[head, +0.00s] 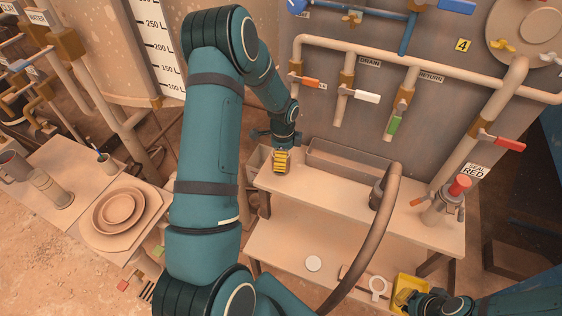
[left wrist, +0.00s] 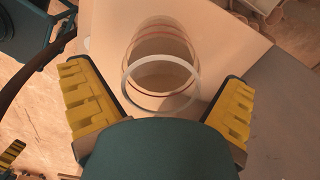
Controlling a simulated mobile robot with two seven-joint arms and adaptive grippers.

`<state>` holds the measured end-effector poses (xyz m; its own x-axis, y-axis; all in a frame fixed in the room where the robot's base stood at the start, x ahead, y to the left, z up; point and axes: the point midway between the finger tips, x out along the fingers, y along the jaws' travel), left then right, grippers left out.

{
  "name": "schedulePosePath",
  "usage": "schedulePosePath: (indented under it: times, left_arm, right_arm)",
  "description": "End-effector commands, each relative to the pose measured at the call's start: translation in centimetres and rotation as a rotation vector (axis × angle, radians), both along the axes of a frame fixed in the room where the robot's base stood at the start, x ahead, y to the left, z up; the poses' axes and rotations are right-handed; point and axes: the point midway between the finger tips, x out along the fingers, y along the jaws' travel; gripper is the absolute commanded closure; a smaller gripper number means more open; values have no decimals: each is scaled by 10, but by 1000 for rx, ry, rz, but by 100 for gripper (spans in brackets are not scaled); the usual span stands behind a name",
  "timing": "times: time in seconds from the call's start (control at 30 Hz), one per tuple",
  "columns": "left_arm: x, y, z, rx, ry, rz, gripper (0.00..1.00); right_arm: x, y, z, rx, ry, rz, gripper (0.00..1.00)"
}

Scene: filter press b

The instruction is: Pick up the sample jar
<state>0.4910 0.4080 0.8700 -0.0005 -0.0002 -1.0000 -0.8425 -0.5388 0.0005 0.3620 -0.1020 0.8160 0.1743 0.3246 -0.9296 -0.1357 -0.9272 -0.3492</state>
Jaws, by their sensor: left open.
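The sample jar (left wrist: 163,72) is a clear glass cylinder with a pale ring rim and a thin reddish line. In the left wrist view it stands on the light bench top between the two yellow fingers of my left gripper (left wrist: 158,105). The gripper is open, with a gap on both sides of the jar. In the head view the left gripper (head: 282,160) hangs over the back left of the bench, and I cannot make out the jar there.
The bench (head: 340,205) has a grey trough (head: 345,160) at its back and a curved brown hose (head: 375,240) across its front. A red-topped valve (head: 459,186) stands at its right end. Pipes with coloured handles line the wall.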

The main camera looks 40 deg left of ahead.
Motion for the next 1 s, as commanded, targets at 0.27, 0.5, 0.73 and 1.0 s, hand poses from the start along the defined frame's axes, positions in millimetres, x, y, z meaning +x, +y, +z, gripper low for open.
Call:
schedulePosePath:
  times: [0.27, 0.5, 0.73, 1.0]
  left_arm:
    - [0, 0, 1, 0, 0, 0, 53]
    - [0, 0, 1, 1, -1, 0, 74]
    - [1, 0, 13, 0, -2, 0, 74]
    - [1, 1, 64, 2, -5, 0, 74]
  right_arm:
    - [0, 0, 0, 0, 0, 0, 100]
    - [0, 0, 0, 0, 0, 0, 100]
    - [0, 0, 2, 0, -1, -1, 100]
    - [2, 0, 7, -1, -5, -4, 100]
